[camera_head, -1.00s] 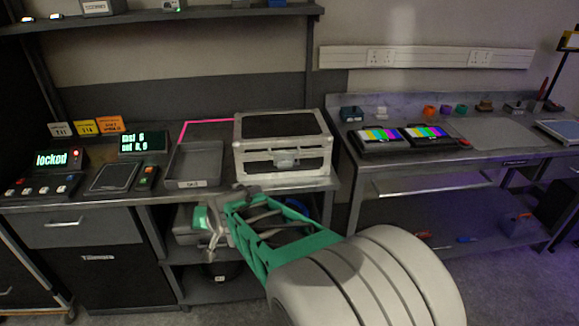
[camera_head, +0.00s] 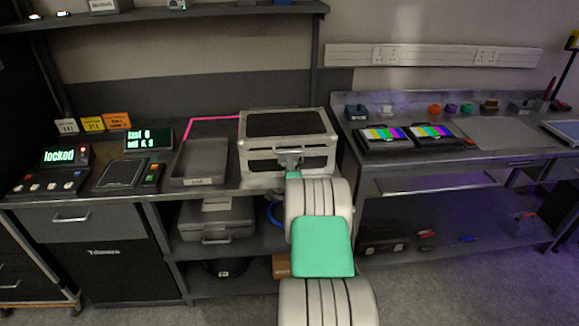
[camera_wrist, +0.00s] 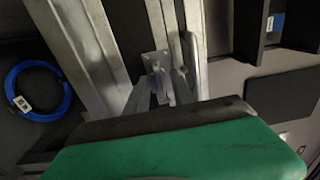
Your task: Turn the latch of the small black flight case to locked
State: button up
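The black flight case (camera_head: 262,158) with silver edging stands closed on the left bench, below the rear wall. Its metal latch (camera_head: 289,156) is at the middle of the front face. My arm reaches up to that face, and its links hide most of my gripper in the head view. In the wrist view my gripper (camera_wrist: 167,88) is close against the case's metal edging (camera_wrist: 82,45), at the latch plate (camera_wrist: 156,66). I cannot tell whether the fingers are shut on the latch or only beside it. The latch's angle is not clear.
A grey tray (camera_head: 201,161) sits left of the case. A display reading "locked" (camera_head: 62,156) stands farther left. A grey case (camera_head: 216,220) lies on the shelf below. A blue cable coil (camera_wrist: 37,91) shows in the wrist view. Colour-bar monitors (camera_head: 405,138) sit on the right bench.

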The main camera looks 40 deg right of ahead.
jog(key=shift+c, duration=0.2)
grip_shut()
dwell(0.5)
